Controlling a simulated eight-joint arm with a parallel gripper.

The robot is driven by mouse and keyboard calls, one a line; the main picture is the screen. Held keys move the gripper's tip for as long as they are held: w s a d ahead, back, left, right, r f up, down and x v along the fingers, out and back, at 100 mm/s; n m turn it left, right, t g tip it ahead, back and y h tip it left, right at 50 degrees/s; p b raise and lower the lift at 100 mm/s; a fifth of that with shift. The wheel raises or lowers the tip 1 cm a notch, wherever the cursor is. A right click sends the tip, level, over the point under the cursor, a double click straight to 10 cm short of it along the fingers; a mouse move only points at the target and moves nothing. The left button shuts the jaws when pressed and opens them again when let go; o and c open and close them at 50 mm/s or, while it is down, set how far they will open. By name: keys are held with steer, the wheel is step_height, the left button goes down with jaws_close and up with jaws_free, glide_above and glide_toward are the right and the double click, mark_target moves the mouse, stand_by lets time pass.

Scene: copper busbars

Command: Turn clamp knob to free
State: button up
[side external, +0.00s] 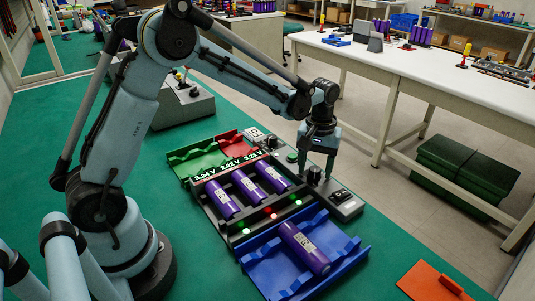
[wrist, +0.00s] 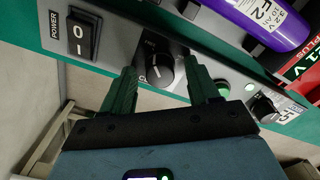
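The clamp knob (wrist: 160,70) is a round black knob on the grey panel in the wrist view. Lettering that seems to read FREE stands above it, and a partly hidden word starting with C is at its lower left. I cannot tell clearly where the knob points. My gripper (wrist: 163,90) is open, with one dark green finger on each side of the knob and gaps showing. In the side external view my gripper (side external: 318,163) points down over the panel, with the black knob (side external: 314,174) between its fingertips.
A power switch (wrist: 82,37) is left of the knob; a green button (wrist: 222,88) and another knob (wrist: 265,105) are right. Several purple cells (side external: 247,187) lie in the fixture. A blue tray (side external: 262,275) holds one purple cell (side external: 303,248). Green (side external: 196,162) and red (side external: 232,143) trays stand behind.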

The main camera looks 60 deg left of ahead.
mark_target(313, 170)
step_height(313, 170, up, 12)
stand_by(0.8)
steer(key=s+f+m+t, duration=0.1)
steer(key=s+m+t, duration=0.6)
steer(key=s, duration=0.9)
steer(key=shift+s+f, duration=0.2)
steer(key=shift+s, duration=0.05)
